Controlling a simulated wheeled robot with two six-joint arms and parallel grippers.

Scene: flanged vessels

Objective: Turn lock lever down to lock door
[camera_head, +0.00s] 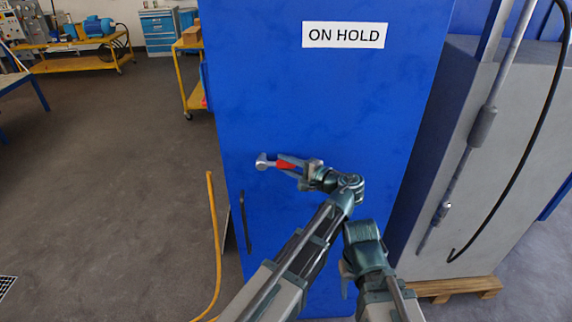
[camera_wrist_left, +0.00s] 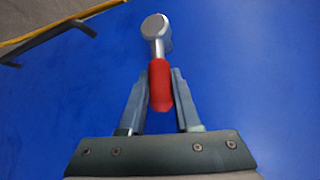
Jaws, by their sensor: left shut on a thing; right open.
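The lock lever (camera_head: 285,164) has a red grip and a round grey metal hub, and sits on the blue door (camera_head: 330,110). In the head view it lies nearly level, with the hub at the left end. My left gripper (camera_head: 292,167) is shut on the lever's red grip. In the left wrist view the red grip of the lever (camera_wrist_left: 159,85) lies between the two fingers of my left gripper (camera_wrist_left: 160,95), with the hub beyond the fingertips. My right gripper (camera_head: 346,275) is low in front of the door, mostly hidden behind its own arm, and touches nothing that I can see.
A black door handle (camera_head: 246,222) is below the lever near the door's left edge. An "ON HOLD" sign (camera_head: 343,35) is high on the door. A yellow rail (camera_head: 214,240) stands at the left. A grey cabinet (camera_head: 500,160) on a pallet is at the right.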

